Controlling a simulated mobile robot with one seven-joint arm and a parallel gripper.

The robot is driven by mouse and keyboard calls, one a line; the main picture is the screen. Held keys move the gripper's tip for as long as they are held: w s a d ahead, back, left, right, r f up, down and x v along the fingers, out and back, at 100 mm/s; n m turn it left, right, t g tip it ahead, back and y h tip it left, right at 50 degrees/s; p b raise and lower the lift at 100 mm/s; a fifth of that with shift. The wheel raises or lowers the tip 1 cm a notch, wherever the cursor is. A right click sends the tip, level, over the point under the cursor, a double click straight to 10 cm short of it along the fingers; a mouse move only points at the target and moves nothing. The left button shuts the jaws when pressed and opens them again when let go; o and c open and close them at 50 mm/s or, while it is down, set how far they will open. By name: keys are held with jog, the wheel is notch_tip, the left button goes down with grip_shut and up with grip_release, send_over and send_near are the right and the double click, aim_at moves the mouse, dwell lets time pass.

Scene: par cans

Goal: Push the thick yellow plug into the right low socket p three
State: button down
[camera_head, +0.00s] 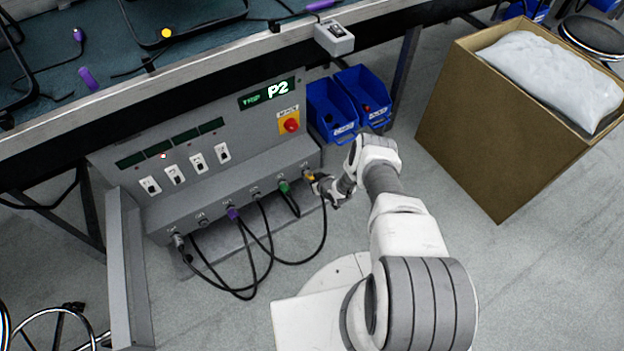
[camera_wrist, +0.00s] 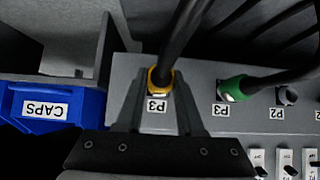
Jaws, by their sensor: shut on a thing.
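The thick yellow plug (camera_head: 309,177) is at the right end of the lower socket row on the grey panel (camera_head: 264,154). In the wrist view the yellow plug (camera_wrist: 160,80) sits between the fingers of my gripper (camera_wrist: 157,95), over a label reading P3, with its black cable running up. My gripper (camera_head: 320,184) is shut on it in the head view. The plug's tip and the socket mouth are hidden, so I cannot tell how deep it sits. A green plug (camera_wrist: 236,88) stands at the neighbouring socket, also labelled P3.
A purple plug (camera_head: 233,213) and black cables (camera_head: 262,262) hang along the panel's lower front. Blue bins (camera_head: 332,111) stand right of the panel, near a red emergency button (camera_head: 289,122). A cardboard box (camera_head: 490,125) is farther right. A bare socket (camera_wrist: 287,95) is labelled P2.

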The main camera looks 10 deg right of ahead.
jog(key=shift+w+a, duration=0.15)
jog(key=shift+w, duration=0.25)
jog(key=shift+c, duration=2.2)
grip_release()
jog(key=p+v, duration=0.8)
jog(key=v, duration=0.9)
jog(key=shift+s+p, duration=0.2)
jog(key=shift+p, duration=0.1)
jog(key=shift+r, duration=0.1)
